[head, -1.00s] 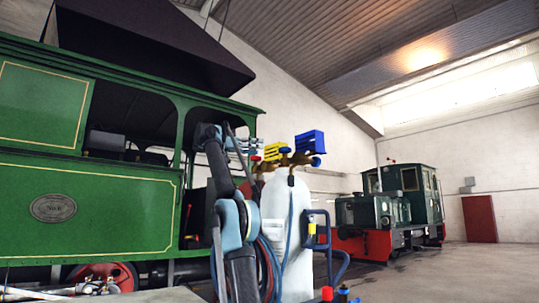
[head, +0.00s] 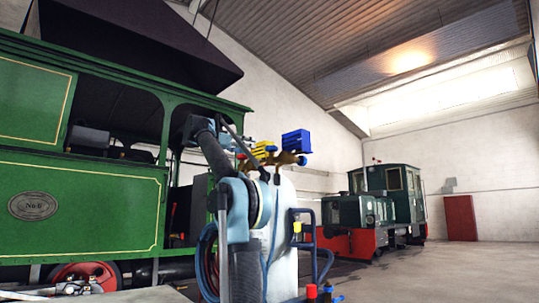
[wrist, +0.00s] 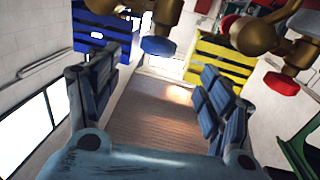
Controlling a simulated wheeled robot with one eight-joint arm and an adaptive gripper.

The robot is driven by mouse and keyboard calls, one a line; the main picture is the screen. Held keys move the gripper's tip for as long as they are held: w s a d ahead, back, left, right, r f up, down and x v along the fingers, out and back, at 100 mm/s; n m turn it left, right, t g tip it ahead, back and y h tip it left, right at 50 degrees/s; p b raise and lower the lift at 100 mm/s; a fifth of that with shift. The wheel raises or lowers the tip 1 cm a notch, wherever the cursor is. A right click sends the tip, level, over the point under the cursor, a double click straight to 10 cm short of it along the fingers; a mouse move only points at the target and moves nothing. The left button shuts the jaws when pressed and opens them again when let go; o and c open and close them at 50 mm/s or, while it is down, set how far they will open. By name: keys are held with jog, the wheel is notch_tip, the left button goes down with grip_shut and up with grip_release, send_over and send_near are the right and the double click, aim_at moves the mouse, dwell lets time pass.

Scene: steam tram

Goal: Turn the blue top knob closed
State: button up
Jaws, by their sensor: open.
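The blue top knob (wrist: 158,47) sits on a brass valve (wrist: 148,15) in the wrist view, just beyond the space between my fingers. In the head view the blue top knob (head: 270,148) is small, on the brass fitting (head: 285,159) above the white cylinder (head: 284,235). My gripper (wrist: 162,78) is open and empty, its two fingers spread to either side below the knob in the picture. No contact with the knob shows. In the head view my gripper (head: 236,143) is left of the fittings, partly hidden by my arm.
A blue slatted box (wrist: 103,30) and a yellow one (wrist: 222,60) flank the knob. A red knob (wrist: 281,84) is at the right. The green tram (head: 90,200) stands left of the cylinder. Another locomotive (head: 390,210) is behind; floor at right is clear.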

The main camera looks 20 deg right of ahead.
aim_at(271, 152)
jog(key=x, duration=1.3)
jog(key=shift+d, duration=0.2)
jog(key=c, duration=1.1)
